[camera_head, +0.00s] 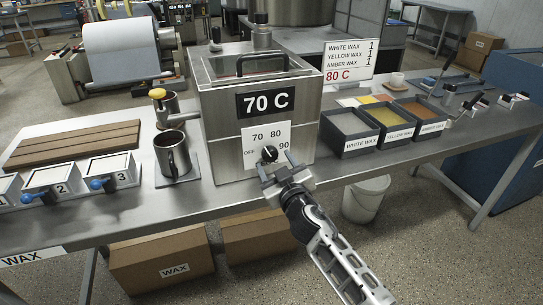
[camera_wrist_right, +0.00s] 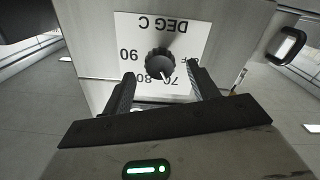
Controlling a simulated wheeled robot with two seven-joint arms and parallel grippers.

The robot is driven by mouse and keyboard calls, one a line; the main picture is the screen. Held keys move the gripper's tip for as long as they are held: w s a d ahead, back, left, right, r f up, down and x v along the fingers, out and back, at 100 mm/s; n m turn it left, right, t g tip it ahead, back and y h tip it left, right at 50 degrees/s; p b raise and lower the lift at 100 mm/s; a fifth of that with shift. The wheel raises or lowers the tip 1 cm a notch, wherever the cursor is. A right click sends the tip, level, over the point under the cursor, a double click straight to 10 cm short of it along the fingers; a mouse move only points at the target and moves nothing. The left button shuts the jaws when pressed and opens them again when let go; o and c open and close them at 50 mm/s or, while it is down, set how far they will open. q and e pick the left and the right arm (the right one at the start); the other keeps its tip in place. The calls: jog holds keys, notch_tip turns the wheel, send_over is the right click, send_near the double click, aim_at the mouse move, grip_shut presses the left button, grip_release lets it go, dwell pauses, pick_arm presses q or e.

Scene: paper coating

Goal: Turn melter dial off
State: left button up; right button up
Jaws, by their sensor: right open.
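The melter (camera_head: 222,112) is a steel box on the bench with a lid handle on top and a display reading 70 C. Its black dial (camera_head: 269,154) sits on a white plate marked OFF, 70, 80 and 90. In the right wrist view the plate is upside down, and the dial (camera_wrist_right: 160,64) has a pale mark on its lower edge, between the 80 and 70 labels. My right gripper (camera_head: 277,163) is open in front of the dial, one finger to each side; contact cannot be told. My left gripper is not in view.
Wax bins (camera_head: 347,124) stand right of the melter. A metal mug (camera_head: 172,154) on a pad stands to its left, with wooden boards (camera_head: 75,146) and blue-knobbed units further left. A sign (camera_head: 349,60) listing waxes and 80 C stands behind. Boxes (camera_head: 160,263) lie under the bench.

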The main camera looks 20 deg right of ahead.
aim_at(272, 157)
jog(key=shift+w, duration=1.85)
jog(key=c, duration=1)
jog(key=n+b, duration=0.1)
jog(key=n, duration=0.4)
jog(key=shift+n, duration=0.4)
jog(key=n, duration=0.5)
jog(key=shift+n, duration=0.7)
